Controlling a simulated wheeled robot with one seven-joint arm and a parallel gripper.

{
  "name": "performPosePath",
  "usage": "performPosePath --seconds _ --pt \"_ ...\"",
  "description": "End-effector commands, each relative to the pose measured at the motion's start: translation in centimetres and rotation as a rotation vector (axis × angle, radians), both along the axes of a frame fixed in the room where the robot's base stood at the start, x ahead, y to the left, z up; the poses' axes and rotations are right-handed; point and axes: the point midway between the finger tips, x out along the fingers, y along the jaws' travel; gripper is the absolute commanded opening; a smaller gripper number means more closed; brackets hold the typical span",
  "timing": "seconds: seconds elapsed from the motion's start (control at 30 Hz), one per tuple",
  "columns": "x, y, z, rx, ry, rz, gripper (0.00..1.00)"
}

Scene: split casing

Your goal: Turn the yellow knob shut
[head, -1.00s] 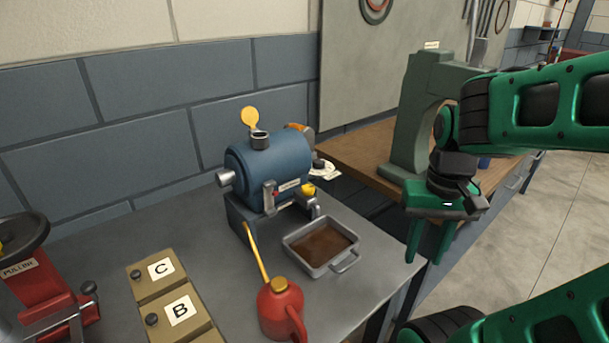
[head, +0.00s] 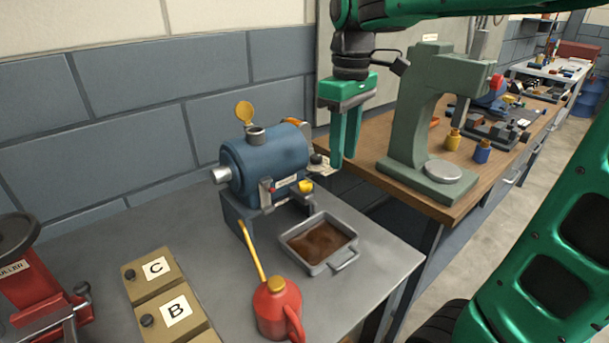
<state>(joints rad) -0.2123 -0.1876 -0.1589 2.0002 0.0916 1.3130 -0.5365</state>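The small yellow knob (head: 305,186) sits on the front right of the blue casing (head: 265,160), by a short outlet pipe above a metal tray. Its exact turn angle is too small to tell. My gripper (head: 343,165) is green, points down and is empty. Its two fingers are apart, seen partly edge-on. In the picture it is up and to the right of the knob, not touching it. The metal tray (head: 345,262) holds brown liquid and stands under the outlet.
A red oil can (head: 278,308) with a long yellow spout stands in front of the casing. A green press (head: 412,140) stands on the wooden bench behind my gripper.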

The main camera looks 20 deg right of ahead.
Motion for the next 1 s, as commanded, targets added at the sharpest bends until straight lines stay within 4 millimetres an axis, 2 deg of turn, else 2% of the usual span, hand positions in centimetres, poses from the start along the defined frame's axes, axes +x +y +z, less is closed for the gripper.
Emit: performPosePath --seconds 0.03,0.13,0.23,0.37,0.47,0.8,1.0 --pt "1.5 1.9 0.9 -0.002 -0.001 0.09 0.32" --pt "3.2 4.6 2.3 -0.005 -0.001 0.229 0.32" --pt "4.1 6.2 3.0 -0.006 -0.001 0.307 0.32" --pt "4.4 6.8 2.7 -0.006 0.0 0.338 0.32" --pt "4.3 6.7 1.5 -0.006 0.002 0.338 0.32" --pt "4.3 6.5 -4.4 -0.007 0.003 0.332 0.32" --pt "4.3 6.5 -6.7 -0.007 0.001 0.331 0.32"
